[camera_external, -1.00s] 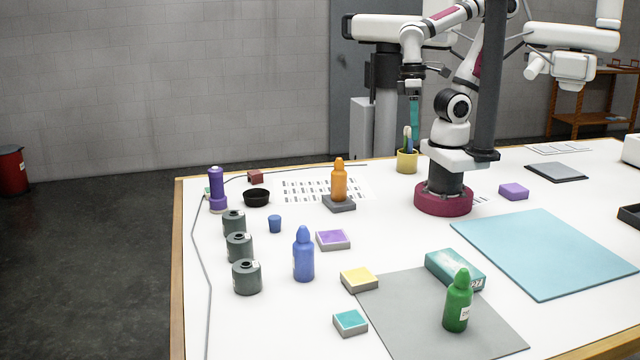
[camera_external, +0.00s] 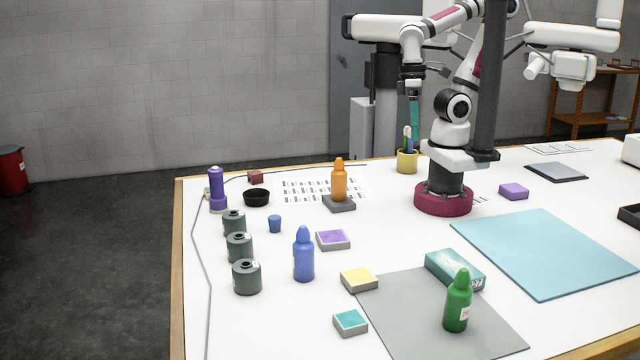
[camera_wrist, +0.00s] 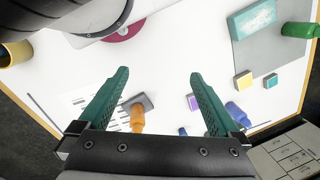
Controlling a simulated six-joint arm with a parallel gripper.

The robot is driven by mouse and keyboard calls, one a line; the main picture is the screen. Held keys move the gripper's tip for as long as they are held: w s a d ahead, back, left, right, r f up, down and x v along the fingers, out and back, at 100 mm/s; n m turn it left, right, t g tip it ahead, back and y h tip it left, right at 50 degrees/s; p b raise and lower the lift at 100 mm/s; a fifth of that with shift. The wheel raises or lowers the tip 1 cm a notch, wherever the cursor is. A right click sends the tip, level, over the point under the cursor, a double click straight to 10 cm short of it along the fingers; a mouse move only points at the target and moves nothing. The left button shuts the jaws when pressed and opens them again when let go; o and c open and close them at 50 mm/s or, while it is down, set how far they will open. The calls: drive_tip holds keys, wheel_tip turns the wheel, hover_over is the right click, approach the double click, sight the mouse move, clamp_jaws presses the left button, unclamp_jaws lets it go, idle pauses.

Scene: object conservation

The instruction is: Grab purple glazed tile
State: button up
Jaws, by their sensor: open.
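The purple glazed tile (camera_external: 333,237) is a small grey block with a purple top. It lies flat on the white table between the blue bottle (camera_external: 303,255) and the orange bottle (camera_external: 339,182). In the wrist view the tile (camera_wrist: 193,103) shows beside the inner side of the right finger, close to it in the picture. My gripper (camera_wrist: 158,74) is open and empty, with its green fingers spread. In the external view my gripper (camera_external: 414,138) hangs high near the yellow pot, well away from the tile.
A yellow-topped tile (camera_external: 359,279) and a teal-topped tile (camera_external: 350,321) lie nearer the front. The orange bottle stands on a grey block. Several dark canisters (camera_external: 239,246) stand at the left. A yellow pot (camera_external: 407,163) is at the back. A plain purple block (camera_external: 514,191) lies right of my base.

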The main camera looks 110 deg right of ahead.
sight(331, 234)
drive_tip(key=w+a+f+m+g+y, duration=0.1)
drive_tip(key=w+f+m+y, duration=0.3)
drive_tip(key=w, duration=0.5)
drive_tip(key=w+a+f+m+g+y, duration=0.15)
drive_tip(key=w+m+y, duration=0.35)
drive_tip(key=w, duration=0.5)
drive_tip(key=w+d+f+m+t+y, duration=0.1)
drive_tip(key=f, duration=0.3)
drive_tip(key=w+d+f+m+t+y, duration=0.1)
drive_tip(key=w+f, duration=0.1)
drive_tip(key=f, duration=0.3)
drive_tip(key=w+d+f+m+t, duration=0.1)
drive_tip(key=f+m, duration=0.1)
drive_tip(key=f, duration=0.3)
drive_tip(key=shift+w+d+t+y, duration=0.25)
drive_tip(key=shift+w+y, duration=0.1)
drive_tip(key=shift+y, duration=0.05)
drive_tip(key=x, duration=0.7)
drive_tip(key=shift+s, duration=0.1)
drive_tip(key=shift+a+f, duration=0.1)
drive_tip(key=shift+a, duration=0.15)
drive_tip(key=c, duration=1.3)
drive_tip(key=shift+o, duration=0.2)
